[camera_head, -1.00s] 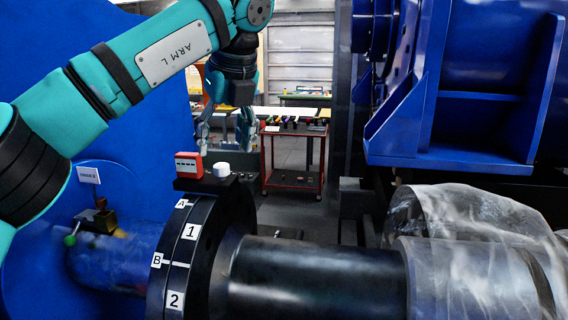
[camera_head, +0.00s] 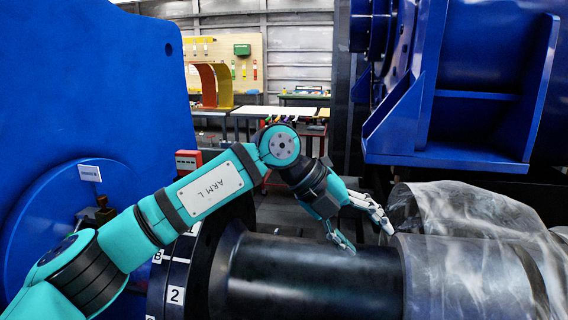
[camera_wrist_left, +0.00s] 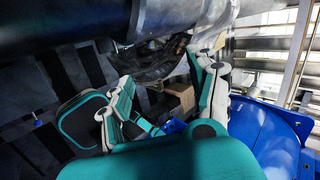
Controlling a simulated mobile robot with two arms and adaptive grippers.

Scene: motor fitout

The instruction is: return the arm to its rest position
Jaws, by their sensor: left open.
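My left arm, teal with a plate reading "ARM L" (camera_head: 211,188), comes in from the lower left in the head view. Its left gripper (camera_head: 366,228) hangs at the arm's end in front of the dark shaft (camera_head: 318,275), beside the plastic-wrapped section (camera_head: 475,235). Its fingers are spread and hold nothing. In the left wrist view the open gripper fingers (camera_wrist_left: 165,105) show apart, with the dark shaft (camera_wrist_left: 90,25) across the top. I cannot tell whether the fingers touch the shaft. My right gripper is in neither view.
A large blue housing (camera_head: 100,75) fills the left and a blue machine frame (camera_head: 480,90) the upper right. A workbench with a pegboard (camera_head: 232,65) stands far back.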

